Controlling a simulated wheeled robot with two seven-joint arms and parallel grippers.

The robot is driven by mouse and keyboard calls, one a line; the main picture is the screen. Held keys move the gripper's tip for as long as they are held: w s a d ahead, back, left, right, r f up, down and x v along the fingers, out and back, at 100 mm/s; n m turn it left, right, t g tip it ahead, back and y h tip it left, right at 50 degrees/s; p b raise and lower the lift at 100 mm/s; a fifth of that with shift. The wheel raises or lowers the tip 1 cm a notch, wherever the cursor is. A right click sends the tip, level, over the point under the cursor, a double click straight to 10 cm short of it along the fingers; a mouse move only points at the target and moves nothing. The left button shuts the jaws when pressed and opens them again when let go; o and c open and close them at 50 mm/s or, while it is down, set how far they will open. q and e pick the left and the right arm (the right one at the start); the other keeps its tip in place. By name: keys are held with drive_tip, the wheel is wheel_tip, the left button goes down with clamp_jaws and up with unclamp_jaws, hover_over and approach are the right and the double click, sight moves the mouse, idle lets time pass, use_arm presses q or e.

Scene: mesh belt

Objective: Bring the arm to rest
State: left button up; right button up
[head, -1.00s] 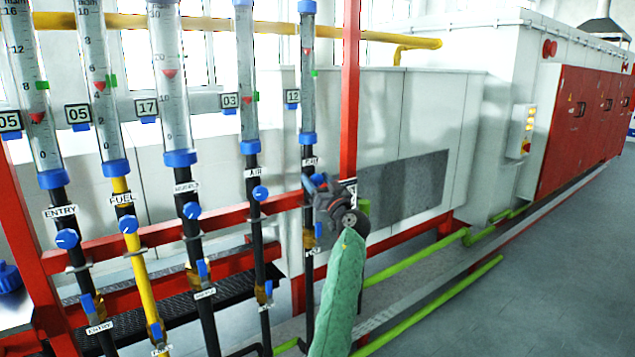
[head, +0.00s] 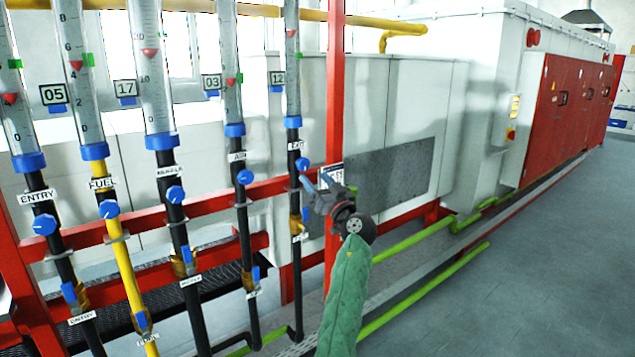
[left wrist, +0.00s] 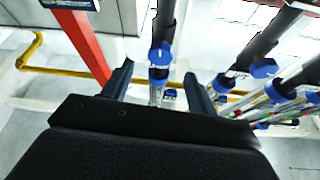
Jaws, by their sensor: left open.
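My left gripper (head: 314,181) is dark grey, at the end of a green-sleeved arm (head: 346,290) rising from the bottom of the head view. It is just right of the rightmost black pipe, the EXIT pipe (head: 294,190), and beside its blue knob (head: 302,164). In the left wrist view its two fingers (left wrist: 160,88) are apart with nothing gripped between them. A blue valve knob (left wrist: 160,54) on a black pipe shows beyond the fingers. My right gripper is in neither view.
A row of flow tubes with blue knobs, including the yellow FUEL pipe (head: 124,270), stands at left. A red post (head: 335,110) rises just behind the gripper. Green pipes (head: 425,235) run low along the white machine (head: 400,95). Grey floor (head: 520,290) is clear at right.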

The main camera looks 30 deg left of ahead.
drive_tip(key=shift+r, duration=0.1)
use_arm(q)
drive_tip(key=s+d+f+m+h+p, duration=0.1)
drive_tip(key=s+d+f+m+h, duration=0.5)
drive_tip(key=s+d+f+h, duration=0.5)
drive_tip(key=s+d+f+m+h+p, duration=0.1)
drive_tip(key=s+d+f+m+h, duration=0.7)
drive_tip(key=d+f, duration=0.5)
drive_tip(key=s+d+f+g+h, duration=0.1)
drive_tip(key=s+d+f+g, duration=0.1)
drive_tip(key=s+f, duration=0.5)
drive_tip(key=s+d+f+g+h+p, duration=0.1)
drive_tip(key=s+f, duration=0.6)
drive_tip(key=s, duration=0.7)
drive_tip(key=s+d+f+g+h+p, duration=0.1)
drive_tip(key=s+d+f+g, duration=0.3)
drive_tip(key=s+f, duration=0.3)
drive_tip(key=s, duration=0.4)
drive_tip(key=shift+s+f+g, duration=0.3)
drive_tip(key=shift+s, duration=0.05)
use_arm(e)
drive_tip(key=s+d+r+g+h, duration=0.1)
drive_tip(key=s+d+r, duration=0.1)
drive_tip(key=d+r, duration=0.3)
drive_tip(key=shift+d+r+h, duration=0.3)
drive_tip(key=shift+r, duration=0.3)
